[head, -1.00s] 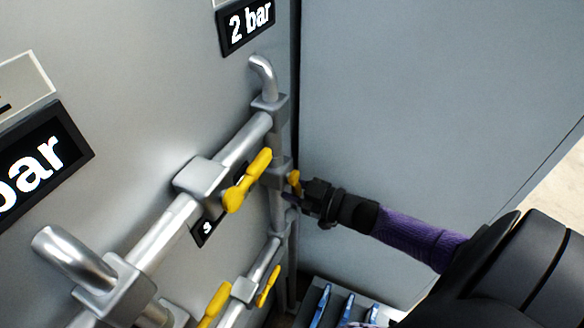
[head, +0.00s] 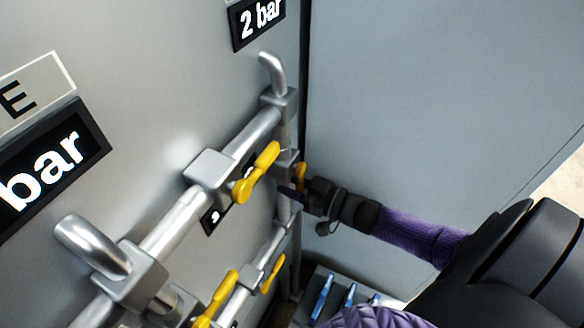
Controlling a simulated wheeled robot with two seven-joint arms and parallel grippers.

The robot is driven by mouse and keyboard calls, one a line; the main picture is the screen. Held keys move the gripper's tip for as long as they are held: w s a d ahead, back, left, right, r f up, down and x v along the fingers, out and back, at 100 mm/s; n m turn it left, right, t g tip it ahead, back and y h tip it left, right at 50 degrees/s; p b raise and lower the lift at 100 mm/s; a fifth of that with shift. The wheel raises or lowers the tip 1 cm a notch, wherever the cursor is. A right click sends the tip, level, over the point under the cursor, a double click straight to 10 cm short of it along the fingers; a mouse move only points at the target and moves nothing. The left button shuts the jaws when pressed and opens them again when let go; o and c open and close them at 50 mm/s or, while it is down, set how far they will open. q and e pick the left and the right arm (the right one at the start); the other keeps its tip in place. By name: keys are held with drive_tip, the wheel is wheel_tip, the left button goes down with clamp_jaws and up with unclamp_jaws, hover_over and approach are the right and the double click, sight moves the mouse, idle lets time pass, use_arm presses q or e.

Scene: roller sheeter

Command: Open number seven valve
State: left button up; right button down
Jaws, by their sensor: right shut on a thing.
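A yellow valve handle (head: 300,175) sits on the vertical pipe at the panel's right edge, partly hidden by my right gripper. My right gripper (head: 300,192) reaches in from the right and is shut on this handle. I cannot read a number for that valve. Another yellow handle (head: 256,173) lies along the upper pipe, near a small black number plate (head: 213,217) that is too small to read surely. Lower down are two more yellow handles, one at the lower left (head: 216,299) and one at the lower right (head: 272,274). My left gripper is not in view.
The grey panel (head: 150,60) carries silver pipes (head: 185,215) and black signs reading "2 bar" (head: 258,20) and "bar" (head: 45,170). A grey wall (head: 430,90) stands on the right. Blue-handled items (head: 322,297) lie below the gripper.

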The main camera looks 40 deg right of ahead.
drive_tip(key=shift+f, duration=0.1)
drive_tip(key=shift+c, duration=2.1)
unclamp_jaws()
drive_tip(key=v, duration=1)
